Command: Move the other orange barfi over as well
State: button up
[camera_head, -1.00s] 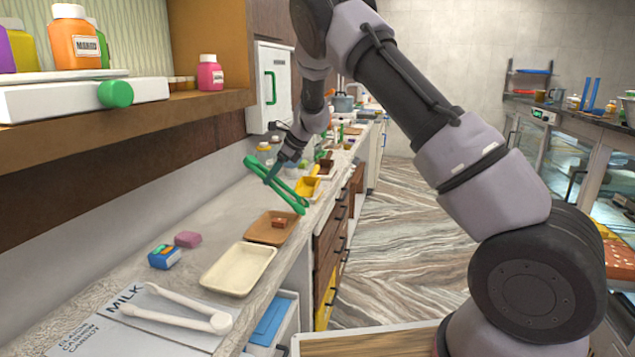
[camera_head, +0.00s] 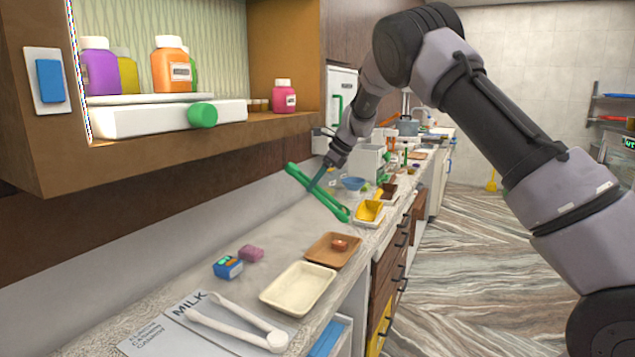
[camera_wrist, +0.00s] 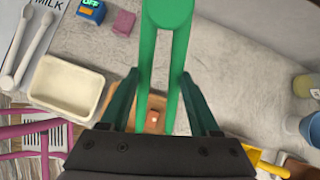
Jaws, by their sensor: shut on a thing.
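My gripper (camera_head: 317,182) is shut on green tongs (camera_head: 330,205), held in the air above the counter. In the wrist view the tongs (camera_wrist: 166,22) stretch out between the two fingers. A small orange-brown piece, seemingly the orange barfi (camera_head: 340,245), sits in the brown tray (camera_head: 322,254). The tongs are apart from it. In the wrist view the piece (camera_wrist: 152,117) shows between the fingers, with the tray partly hidden by them. The cream tray (camera_head: 298,288) beside it, nearer the camera, looks empty.
White tongs (camera_head: 235,325) lie on a grey MILK sheet (camera_head: 190,305). A blue box (camera_head: 228,267) and a pink block (camera_head: 251,253) stand left of the trays. A yellow scoop (camera_head: 369,210) and a blue bowl (camera_head: 353,183) are farther along. A shelf (camera_head: 220,130) overhangs the counter's left side.

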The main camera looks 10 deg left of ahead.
notch_tip(320, 180, down, 9)
jog(key=a, duration=0.2)
jog(key=shift+f, duration=0.15)
dwell(0.5)
jog(key=shift+d, duration=0.1)
